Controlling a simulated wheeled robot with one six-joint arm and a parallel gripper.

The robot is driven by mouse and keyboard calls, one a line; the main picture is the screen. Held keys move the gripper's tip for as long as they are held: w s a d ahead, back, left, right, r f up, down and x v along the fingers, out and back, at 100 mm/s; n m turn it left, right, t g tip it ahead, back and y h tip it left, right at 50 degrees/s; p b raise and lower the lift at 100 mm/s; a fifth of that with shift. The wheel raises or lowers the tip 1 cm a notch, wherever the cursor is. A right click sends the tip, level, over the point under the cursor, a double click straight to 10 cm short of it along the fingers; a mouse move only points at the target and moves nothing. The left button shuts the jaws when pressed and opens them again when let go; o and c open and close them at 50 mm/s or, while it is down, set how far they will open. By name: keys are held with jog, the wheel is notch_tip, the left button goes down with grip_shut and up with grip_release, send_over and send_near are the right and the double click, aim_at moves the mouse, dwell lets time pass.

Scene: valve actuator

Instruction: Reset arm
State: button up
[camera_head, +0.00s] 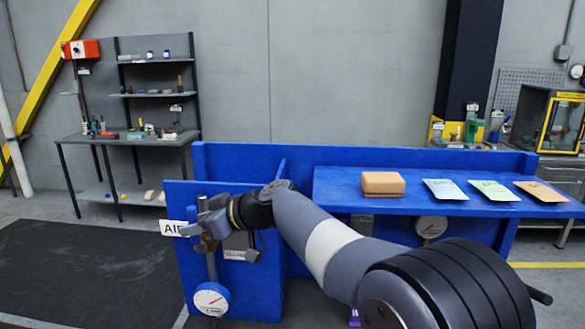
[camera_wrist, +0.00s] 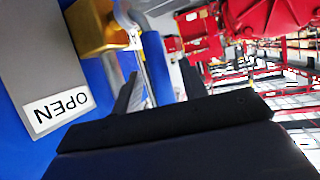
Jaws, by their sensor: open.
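My arm reaches from the lower right to the left in the head view. My gripper (camera_head: 200,226) is at the left blue panel (camera_head: 190,290), in front of the pipe and close to the white AIR sign (camera_head: 173,228). In the wrist view my gripper (camera_wrist: 160,72) has its two dark fingers apart, with a silvery pipe and blue surface beyond them. No held object shows between them. A brass-coloured block (camera_wrist: 95,25) and a grey plate with an OPEN label (camera_wrist: 58,108) lie to the left of the fingers. My gripper and wrist partly hide the valve area in the head view.
A round gauge (camera_head: 211,299) sits below my gripper. A blue shelf (camera_head: 340,195) to the right holds a tan block (camera_head: 383,184) and three coloured cards, blue (camera_head: 444,190), green (camera_head: 493,190) and orange (camera_head: 540,191). Another gauge (camera_head: 431,227) is under it. A workbench (camera_head: 130,138) stands behind left.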

jog(key=shift+w+a+f+y, duration=0.15)
jog(key=shift+w+a+f, duration=0.15)
jog(key=shift+a, duration=0.35)
jog(key=shift+w+a+f+y, duration=0.2)
jog(key=shift+a+f, duration=0.2)
jog(key=shift+a, duration=0.2)
jog(key=shift+a+r, duration=0.1)
jog(key=shift+r, duration=0.05)
